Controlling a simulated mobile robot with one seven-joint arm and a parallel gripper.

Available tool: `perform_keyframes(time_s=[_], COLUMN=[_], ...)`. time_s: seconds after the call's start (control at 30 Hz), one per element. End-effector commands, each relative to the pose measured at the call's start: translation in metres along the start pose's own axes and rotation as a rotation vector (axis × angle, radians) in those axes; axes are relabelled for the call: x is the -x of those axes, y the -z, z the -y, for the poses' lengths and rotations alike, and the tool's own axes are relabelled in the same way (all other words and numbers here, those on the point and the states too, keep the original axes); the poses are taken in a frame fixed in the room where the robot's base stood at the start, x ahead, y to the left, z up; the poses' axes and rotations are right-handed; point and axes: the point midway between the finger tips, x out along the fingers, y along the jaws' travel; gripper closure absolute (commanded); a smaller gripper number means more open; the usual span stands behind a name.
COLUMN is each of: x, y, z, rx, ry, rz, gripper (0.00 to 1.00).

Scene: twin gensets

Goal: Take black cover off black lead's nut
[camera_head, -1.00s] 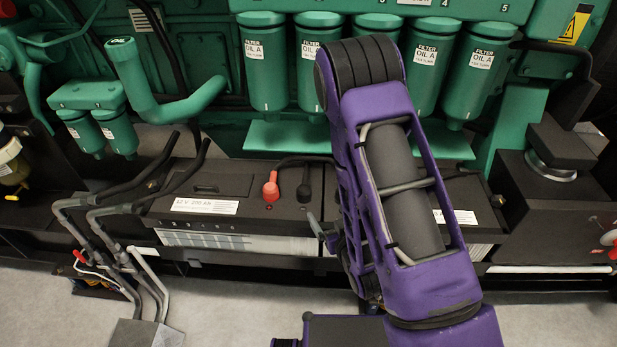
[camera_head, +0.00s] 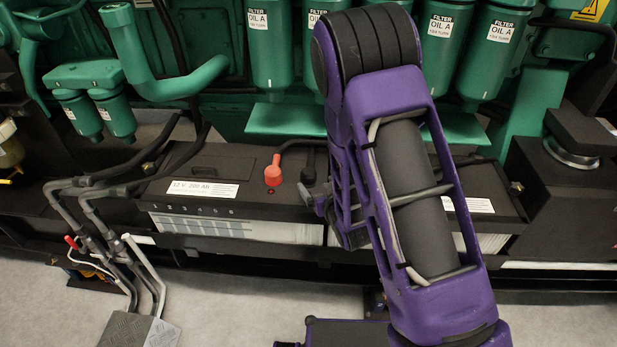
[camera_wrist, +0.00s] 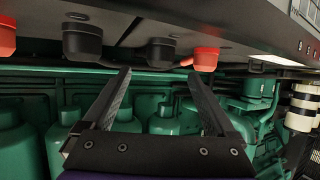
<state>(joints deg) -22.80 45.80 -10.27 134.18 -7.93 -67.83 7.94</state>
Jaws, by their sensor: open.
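In the wrist view the black cover (camera_wrist: 160,53) hangs from the top, beside the red cover (camera_wrist: 205,59). My gripper (camera_wrist: 158,80) is open and empty. Its fingertips lie on either side of the black cover in the picture, a little below it and seemingly apart from it. In the head view my gripper (camera_head: 318,202) is close to the cover and partly hidden by my arm. The nut is hidden.
Another black cover (camera_wrist: 82,40) and another red cover (camera_wrist: 7,36) show to the left in the wrist view. Green oil filters (camera_head: 271,50) hang behind the batteries. The labelled battery (camera_head: 190,215) lies left, with grey pipes (camera_head: 85,205) beyond it.

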Motion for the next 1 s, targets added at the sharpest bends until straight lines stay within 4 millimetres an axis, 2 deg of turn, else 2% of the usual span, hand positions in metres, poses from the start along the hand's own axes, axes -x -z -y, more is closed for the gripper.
perform_keyframes(time_s=[0.27,0.53,0.83,0.87,1.0], x=[-0.023,-0.061,-0.067,-0.067,-0.067], y=[-0.002,-0.006,-0.005,-0.005,-0.005], z=[0.001,0.001,0.001,0.001,0.001], rx=[0.001,0.001,0.0,0.0,0.0], ry=[0.001,0.001,0.0,0.0,0.0], rz=[0.001,-0.001,0.0,0.0,0.0], gripper=[0.08,0.08,0.08,0.1,0.35])
